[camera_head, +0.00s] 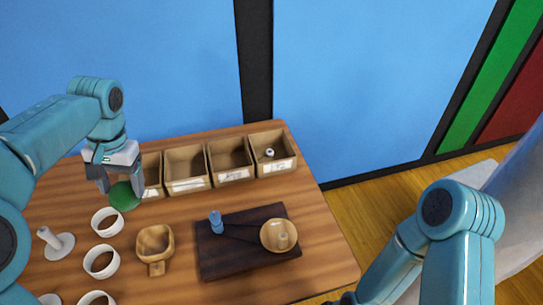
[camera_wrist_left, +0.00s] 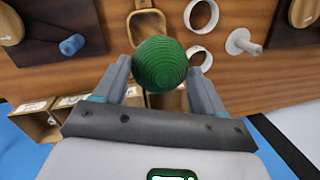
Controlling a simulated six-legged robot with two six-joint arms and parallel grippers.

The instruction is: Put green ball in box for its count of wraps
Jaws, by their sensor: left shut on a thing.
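The green ball (camera_head: 124,196) has fine lines of thread around it. My left gripper (camera_head: 120,186) is shut on it, with one finger on each side, and holds it in front of the box row's left end. In the left wrist view, the ball (camera_wrist_left: 160,64) sits between the fingertips. Several open cardboard boxes stand in a row at the table's back: a left one (camera_head: 153,172) partly hidden by my gripper, then another (camera_head: 186,168), another (camera_head: 230,160), and the rightmost (camera_head: 271,152), which holds a small pale object. Their front labels are too small to read.
White rings (camera_head: 101,261) stand at the table's left, near a white stand (camera_head: 58,243). A wooden scoop (camera_head: 155,246) lies mid-table.

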